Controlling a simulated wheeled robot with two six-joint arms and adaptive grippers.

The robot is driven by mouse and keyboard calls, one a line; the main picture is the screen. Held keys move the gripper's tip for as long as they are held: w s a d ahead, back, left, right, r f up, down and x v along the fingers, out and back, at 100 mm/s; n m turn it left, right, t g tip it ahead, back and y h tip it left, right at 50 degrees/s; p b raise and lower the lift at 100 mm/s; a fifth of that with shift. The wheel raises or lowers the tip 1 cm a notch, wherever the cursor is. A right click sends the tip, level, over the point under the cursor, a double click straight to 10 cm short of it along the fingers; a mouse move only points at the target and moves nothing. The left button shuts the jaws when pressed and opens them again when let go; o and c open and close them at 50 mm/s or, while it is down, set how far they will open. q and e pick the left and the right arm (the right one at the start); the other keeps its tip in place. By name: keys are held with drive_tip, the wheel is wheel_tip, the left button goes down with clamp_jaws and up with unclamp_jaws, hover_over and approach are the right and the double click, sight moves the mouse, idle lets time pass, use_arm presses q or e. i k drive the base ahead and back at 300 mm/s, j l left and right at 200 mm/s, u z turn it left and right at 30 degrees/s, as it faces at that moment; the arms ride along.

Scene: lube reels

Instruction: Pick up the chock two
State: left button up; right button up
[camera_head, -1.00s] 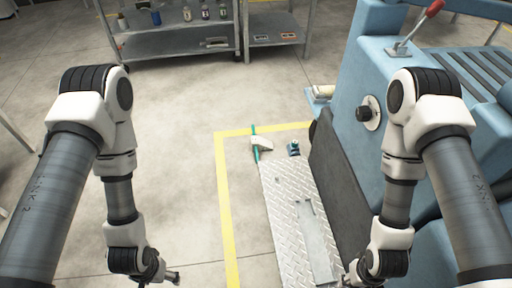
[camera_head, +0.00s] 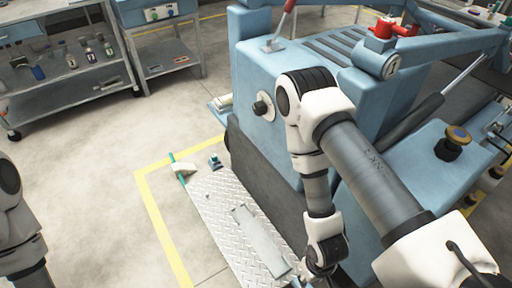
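A pale wedge-shaped piece (camera_head: 183,168) with a green bar lies on the floor by the far end of the metal tread plate, inside the yellow line. It looks like a chock, but I cannot tell which number it is. A small teal object (camera_head: 215,161) sits just right of it. My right gripper (camera_head: 318,280) is at the bottom edge, near the close end of the tread plate and well apart from the wedge; its fingers are cut off and too unclear to read. My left gripper is out of frame; only part of that arm shows at the left.
A blue machine (camera_head: 262,85) with a red lever stands right of the tread plate (camera_head: 219,197). A grey shelf cart (camera_head: 75,85) with bottles is at the back left. The floor left of the yellow line (camera_head: 160,222) is clear.

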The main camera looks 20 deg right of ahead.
sight(181, 170)
drive_tip(key=k+z, duration=0.1)
drive_tip(key=z, duration=0.35)
drive_tip(key=k+z, duration=0.1)
drive_tip(key=z, duration=0.35)
drive_tip(key=k+z, duration=0.1)
drive_tip(key=z, duration=0.35)
drive_tip(key=l+z, duration=0.15)
drive_tip(key=z, duration=0.3)
drive_tip(key=j, duration=0.65)
drive_tip(key=j+z, duration=0.1)
drive_tip(key=j, duration=0.55)
drive_tip(key=k+j, duration=0.15)
drive_tip(key=j, duration=0.45)
drive_tip(key=j+z, duration=0.1)
drive_tip(key=j, duration=0.55)
drive_tip(key=k+j, duration=0.1)
drive_tip(key=j, duration=0.55)
drive_tip(key=k+j, duration=0.1)
drive_tip(key=j, duration=0.5)
drive_tip(key=k+j+z, duration=0.1)
drive_tip(key=j, duration=0.55)
drive_tip(key=k+j, duration=0.1)
drive_tip(key=j, duration=0.5)
drive_tip(key=z, duration=0.05)
